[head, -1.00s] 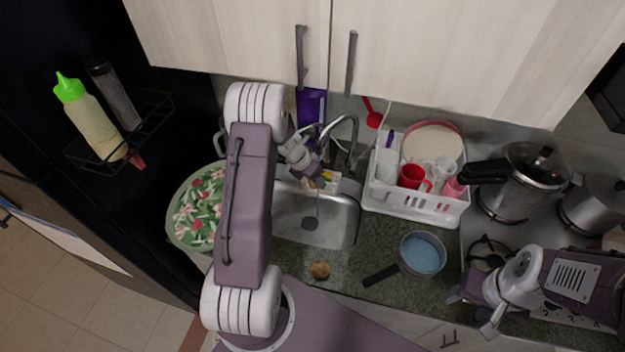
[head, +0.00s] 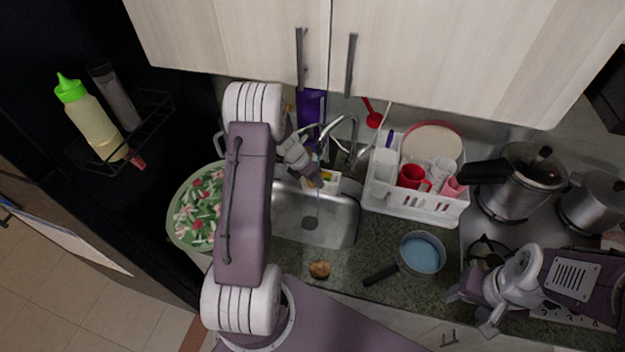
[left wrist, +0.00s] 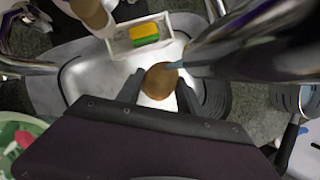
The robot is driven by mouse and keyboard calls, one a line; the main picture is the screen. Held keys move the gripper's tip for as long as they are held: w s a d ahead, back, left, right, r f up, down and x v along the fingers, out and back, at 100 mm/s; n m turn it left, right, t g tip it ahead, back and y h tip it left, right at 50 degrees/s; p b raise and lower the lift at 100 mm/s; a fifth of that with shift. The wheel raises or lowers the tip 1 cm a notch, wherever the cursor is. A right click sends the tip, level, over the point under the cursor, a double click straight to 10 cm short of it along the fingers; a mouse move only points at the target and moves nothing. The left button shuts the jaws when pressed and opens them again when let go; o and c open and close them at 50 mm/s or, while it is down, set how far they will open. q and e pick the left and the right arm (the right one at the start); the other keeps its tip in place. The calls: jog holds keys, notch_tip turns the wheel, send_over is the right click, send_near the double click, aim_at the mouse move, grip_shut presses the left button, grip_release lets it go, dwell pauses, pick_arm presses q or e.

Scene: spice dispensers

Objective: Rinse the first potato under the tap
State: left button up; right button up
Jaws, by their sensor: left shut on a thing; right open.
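In the left wrist view a brown potato (left wrist: 161,81) sits between the two fingers of my left gripper (left wrist: 160,92), which is shut on it above the sink (left wrist: 75,75). A thin bluish stream comes from the tap (left wrist: 250,40) and meets the potato. In the head view my left gripper (head: 318,180) is over the back of the sink (head: 340,225), below the tap (head: 345,125); the potato is hidden there. A second brown potato (head: 319,269) lies on the counter in front of the sink. My right gripper (head: 470,312) is open and empty at the lower right.
A white dish rack (head: 420,208) with cups and a plate stands right of the sink. A blue-lined pan (head: 422,254) sits on the counter. A pressure cooker (head: 520,190) is on the stove. A floral green plate (head: 190,215) is at the left.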

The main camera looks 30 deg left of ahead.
pick_arm(q)
jog(key=shift+w+d, duration=0.1)
jog(key=shift+d, duration=0.15)
jog(key=shift+a, duration=0.1)
jog(key=shift+s+a, duration=0.25)
jog(key=shift+a, duration=0.25)
jog(key=shift+s+f, duration=0.1)
jog(key=shift+s, duration=0.05)
jog(key=s+d+b, duration=0.2)
jog(key=s+b, duration=0.3)
jog(key=s, duration=0.2)
jog(key=shift+s+d, duration=0.15)
jog(key=shift+d, duration=0.2)
dwell(1.2)
